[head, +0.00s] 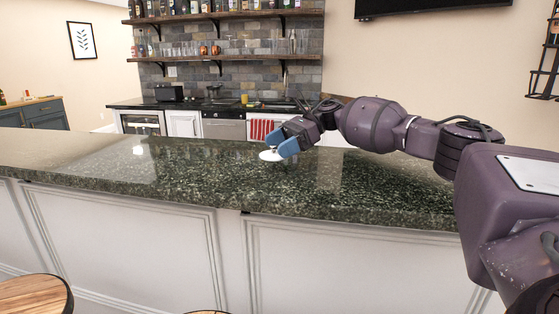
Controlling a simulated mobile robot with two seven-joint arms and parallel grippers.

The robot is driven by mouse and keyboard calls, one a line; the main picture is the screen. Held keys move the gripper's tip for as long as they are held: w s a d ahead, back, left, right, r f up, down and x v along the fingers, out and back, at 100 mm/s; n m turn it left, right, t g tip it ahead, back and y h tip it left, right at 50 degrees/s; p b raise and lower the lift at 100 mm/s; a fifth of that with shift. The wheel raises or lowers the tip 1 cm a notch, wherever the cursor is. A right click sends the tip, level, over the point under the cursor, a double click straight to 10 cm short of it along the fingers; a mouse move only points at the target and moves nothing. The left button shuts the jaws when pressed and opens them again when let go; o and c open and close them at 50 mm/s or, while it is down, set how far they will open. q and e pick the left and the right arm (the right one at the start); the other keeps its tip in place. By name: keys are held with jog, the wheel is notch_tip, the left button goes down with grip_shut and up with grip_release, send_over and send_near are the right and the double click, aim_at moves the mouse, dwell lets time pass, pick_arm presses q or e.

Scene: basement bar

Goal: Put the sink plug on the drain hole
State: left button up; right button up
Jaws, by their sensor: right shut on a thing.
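The sink plug (268,156) is a small white disc with a short knob. My right gripper (278,148), with blue fingers, is shut on its knob. The plug is low over the dark green granite bar counter (180,170); I cannot tell whether it touches the stone. The drain hole is not visible. A tap (285,76) rises from the back counter by the tiled wall, above the red striped towel. My left gripper is not in view.
The bar counter runs across the view between me and the back counter (185,105). Its top is largely clear. Wooden stools (32,295) stand at the bottom edge. Bottles and glasses line the wall shelves (225,15).

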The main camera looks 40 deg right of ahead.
aim_at(280, 171)
jog(key=shift+f, duration=2.05)
jog(key=shift+f, duration=0.2)
jog(key=o, duration=0.9)
jog(key=shift+r, duration=0.1)
